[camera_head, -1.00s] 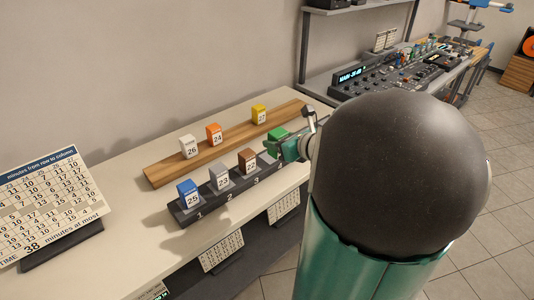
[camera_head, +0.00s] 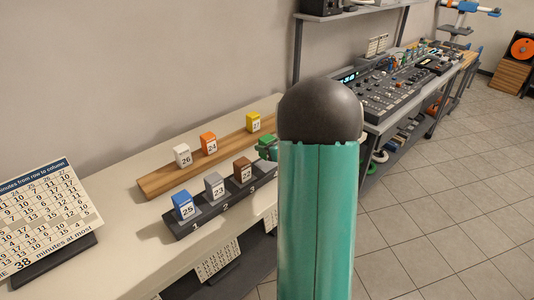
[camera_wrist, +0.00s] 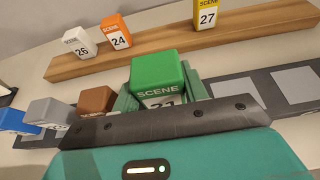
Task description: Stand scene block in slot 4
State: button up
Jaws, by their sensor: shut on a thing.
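My gripper (camera_wrist: 160,95) is shut on a green scene block (camera_wrist: 157,72), with a jaw on each side of it. The block's label reads SCENE; its number is partly cut off by my wrist. The block looks upright over the dark slotted rack (camera_wrist: 262,82), just right of the brown block (camera_wrist: 97,100), where slot 4 would be. Whether its base touches the rack is hidden. In the head view my arm covers the rack's right part; the green block (camera_head: 268,141) shows only partly at the arm's left edge.
Slots 1 to 3 hold a blue block 25 (camera_head: 183,205), a grey block 23 (camera_head: 214,186) and the brown block 22 (camera_head: 243,169). Empty pads (camera_wrist: 298,85) lie to the right. Behind, a wooden rail (camera_head: 160,184) carries white 26 (camera_head: 182,156), orange 24 (camera_head: 208,144) and yellow 27 (camera_head: 253,122).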

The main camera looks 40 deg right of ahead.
jog(key=shift+w+d+f, duration=0.2)
jog(key=shift+w+f, duration=0.15)
jog(key=shift+f, duration=1.7)
jog(key=shift+f, duration=0.15)
jog(key=o, duration=1)
